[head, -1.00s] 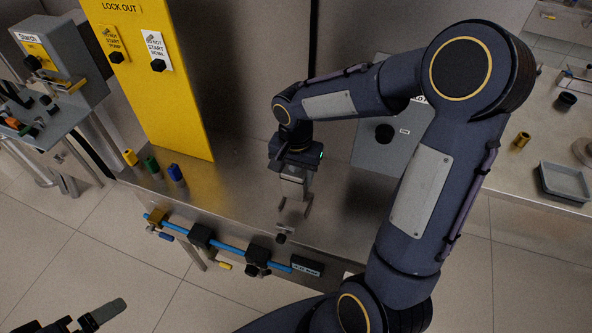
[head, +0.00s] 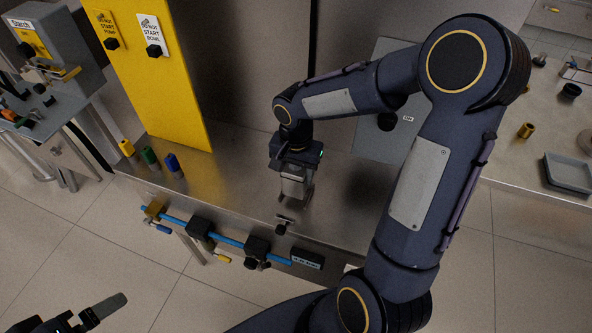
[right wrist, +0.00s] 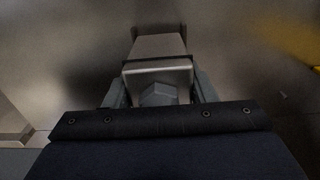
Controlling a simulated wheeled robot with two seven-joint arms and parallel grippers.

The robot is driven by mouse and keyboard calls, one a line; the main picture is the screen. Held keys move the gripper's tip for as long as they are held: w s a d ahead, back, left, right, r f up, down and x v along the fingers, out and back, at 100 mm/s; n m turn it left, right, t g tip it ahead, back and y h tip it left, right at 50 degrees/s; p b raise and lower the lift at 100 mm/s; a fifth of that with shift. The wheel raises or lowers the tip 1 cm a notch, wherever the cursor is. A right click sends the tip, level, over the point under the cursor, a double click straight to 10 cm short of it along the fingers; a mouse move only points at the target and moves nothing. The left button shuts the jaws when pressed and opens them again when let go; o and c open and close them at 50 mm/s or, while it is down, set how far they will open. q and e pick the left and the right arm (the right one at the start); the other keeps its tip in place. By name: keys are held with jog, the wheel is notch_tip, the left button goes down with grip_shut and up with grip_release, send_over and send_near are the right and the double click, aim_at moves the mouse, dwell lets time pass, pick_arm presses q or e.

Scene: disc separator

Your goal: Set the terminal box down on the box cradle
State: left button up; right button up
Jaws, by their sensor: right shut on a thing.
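My right gripper (head: 296,186) points down over the front part of the metal bench and is shut on the terminal box (right wrist: 158,47). In the right wrist view the box is a plain grey block between the two fingers, with a pale metal rim on its near side. In the head view the box is small and mostly hidden by the gripper. A thin bracket, perhaps the box cradle, shows just below the gripper; I cannot tell whether the box touches it. The dark piece at lower left is my left gripper (head: 100,311); its jaw state is unclear.
A yellow lockout board (head: 165,75) stands at the back left. Yellow, green and blue (head: 172,163) cylinders stand in front of it. A blue pipe (head: 228,240) with valves runs along the bench front. A grey panel (head: 378,140) stands behind my right arm. A tray (head: 568,173) lies at right.

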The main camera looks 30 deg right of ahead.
jog(key=shift+f+b, duration=1.2)
jog(key=shift+f, duration=0.2)
jog(key=shift+f+b, duration=0.3)
jog(key=shift+b, duration=0.1)
jog(key=o, duration=1.6)
jog(key=shift+c, duration=0.2)
notch_tip(320, 180, up, 7)
jog(key=shift+r, duration=0.4)
